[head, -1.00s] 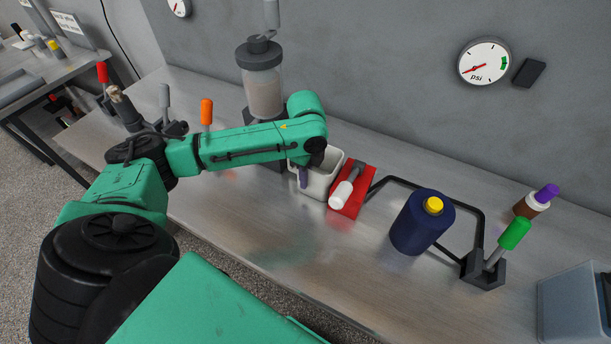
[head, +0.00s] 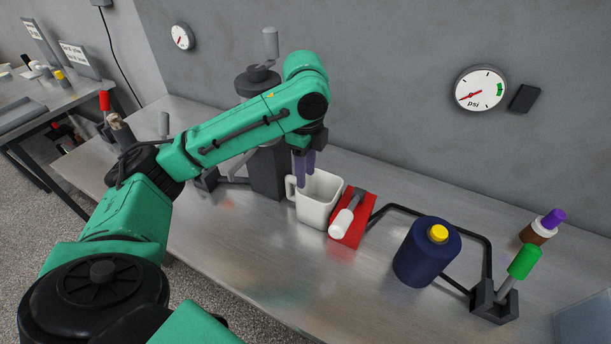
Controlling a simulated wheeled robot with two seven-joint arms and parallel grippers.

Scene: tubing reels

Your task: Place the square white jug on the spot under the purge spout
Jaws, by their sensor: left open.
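The square white jug (head: 318,208) stands upright on the metal bench, open at the top, with its handle (head: 291,188) on the left side. My left gripper (head: 305,182) points down with its purple fingers open, at the jug's back-left rim. The fingers overlap the rim in the picture, and I cannot tell whether they touch it. Nothing shows between them. A dark grey machine (head: 268,172) stands behind and left of the jug, largely covered by my left arm. I cannot make out the purge spout or the spot under it. My right gripper is out of view.
A red mat (head: 346,232) with a white-ended tool (head: 341,222) lies close right of the jug. The bench in front of the jug is clear.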

